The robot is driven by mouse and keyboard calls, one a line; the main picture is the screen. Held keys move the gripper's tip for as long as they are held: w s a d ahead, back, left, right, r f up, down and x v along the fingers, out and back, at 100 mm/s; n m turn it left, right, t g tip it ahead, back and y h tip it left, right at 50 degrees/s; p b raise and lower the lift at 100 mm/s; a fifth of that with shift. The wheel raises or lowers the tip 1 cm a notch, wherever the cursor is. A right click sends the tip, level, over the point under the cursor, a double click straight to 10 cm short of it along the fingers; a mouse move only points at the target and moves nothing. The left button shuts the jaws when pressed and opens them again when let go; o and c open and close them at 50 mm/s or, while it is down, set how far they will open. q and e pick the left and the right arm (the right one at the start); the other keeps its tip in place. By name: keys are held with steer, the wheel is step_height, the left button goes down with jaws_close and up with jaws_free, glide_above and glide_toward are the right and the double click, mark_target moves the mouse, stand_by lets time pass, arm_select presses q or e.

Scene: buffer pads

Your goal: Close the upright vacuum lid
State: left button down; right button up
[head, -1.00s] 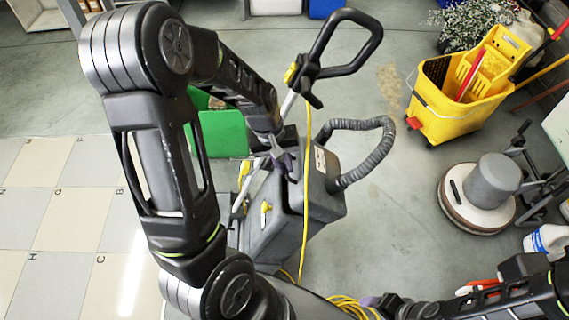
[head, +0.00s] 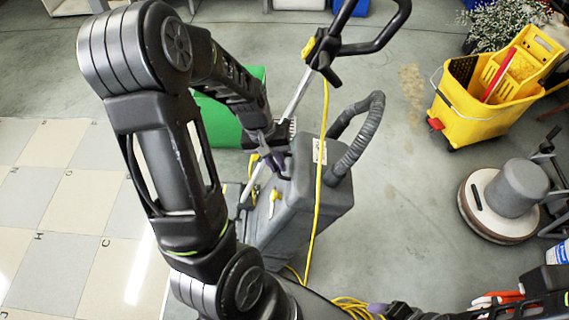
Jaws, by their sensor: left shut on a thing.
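The upright vacuum (head: 308,215) stands in the middle of the head view, a grey boxy body with a black loop handle, a ribbed hose and a yellow cord. Its grey lid (head: 309,160) is at the top of the body, by the hose. My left gripper (head: 280,165) reaches down to the lid's left edge and is shut on it; the fingertips are partly hidden. I see no clear gap under the lid, but cannot tell if it is fully closed. My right gripper (head: 378,309) is at the bottom edge, away from the vacuum, with its fingers mostly hidden.
A yellow mop bucket (head: 470,112) and a round floor machine (head: 510,195) stand at the right. A green box (head: 222,122) is behind my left arm. Yellow cord (head: 350,305) lies coiled at the bottom. Grey floor is clear between the vacuum and the floor machine.

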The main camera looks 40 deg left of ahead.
arm_select(q)
steer(key=shift+s+a+f, duration=0.25)
steer(key=shift+s+f, duration=0.1)
steer(key=shift+s, duration=0.05)
steer(key=c, duration=1.5)
jaws_free()
steer(key=shift+w, duration=0.1)
steer(key=shift+r, duration=0.1)
steer(key=v, duration=0.7)
steer(key=shift+r+p, duration=0.4)
steer(key=shift+a, duration=0.1)
